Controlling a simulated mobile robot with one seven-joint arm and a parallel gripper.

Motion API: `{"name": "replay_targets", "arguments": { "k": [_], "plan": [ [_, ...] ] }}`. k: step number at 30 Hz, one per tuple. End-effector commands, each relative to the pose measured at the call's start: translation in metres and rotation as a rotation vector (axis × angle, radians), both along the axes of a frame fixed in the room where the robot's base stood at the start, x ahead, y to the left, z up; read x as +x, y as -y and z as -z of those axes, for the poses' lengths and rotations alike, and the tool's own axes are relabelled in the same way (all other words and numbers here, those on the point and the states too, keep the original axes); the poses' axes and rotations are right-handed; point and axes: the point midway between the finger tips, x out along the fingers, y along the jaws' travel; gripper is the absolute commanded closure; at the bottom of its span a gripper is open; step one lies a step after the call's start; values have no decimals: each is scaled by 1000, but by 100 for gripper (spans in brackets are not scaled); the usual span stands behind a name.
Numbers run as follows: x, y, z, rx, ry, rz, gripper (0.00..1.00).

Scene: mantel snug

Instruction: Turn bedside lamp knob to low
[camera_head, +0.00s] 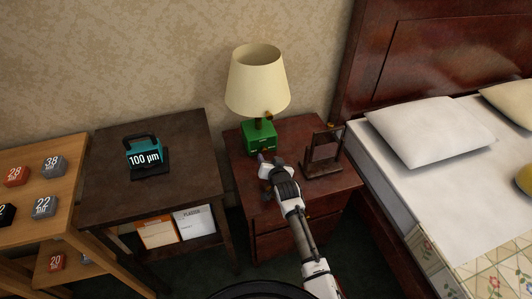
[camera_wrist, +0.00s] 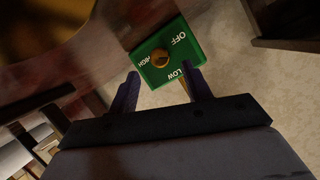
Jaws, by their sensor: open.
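The bedside lamp has a cream shade (camera_head: 257,82) and a green base (camera_head: 259,135) on the nightstand. In the wrist view, the green base (camera_wrist: 186,49) carries the labels OFF, LOW and HIGH around a round brass-coloured knob (camera_wrist: 161,58). OFF is at the upper right, LOW at the lower right and HIGH at the left. I cannot tell which label the knob points to. My gripper (camera_wrist: 161,73) is open and faces the knob, with one finger on each side and a gap to it. In the head view, my gripper (camera_head: 266,160) is just in front of the base.
A dark wooden frame stand (camera_head: 322,153) stands close to the right of my gripper on the nightstand (camera_head: 338,186). The bed with a white pillow (camera_head: 430,130) is at right.

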Motion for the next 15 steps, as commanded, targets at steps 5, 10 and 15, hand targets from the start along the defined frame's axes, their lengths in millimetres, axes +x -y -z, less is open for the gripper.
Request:
{"name": "replay_targets", "arguments": {
  "k": [5,10,15],
  "plan": [
    [17,-4,7,-5,-2,-3,51],
    [31,-8,13,-5,-3,-3,51],
    [42,-9,17,-3,-2,-1,51]
  ]
}}
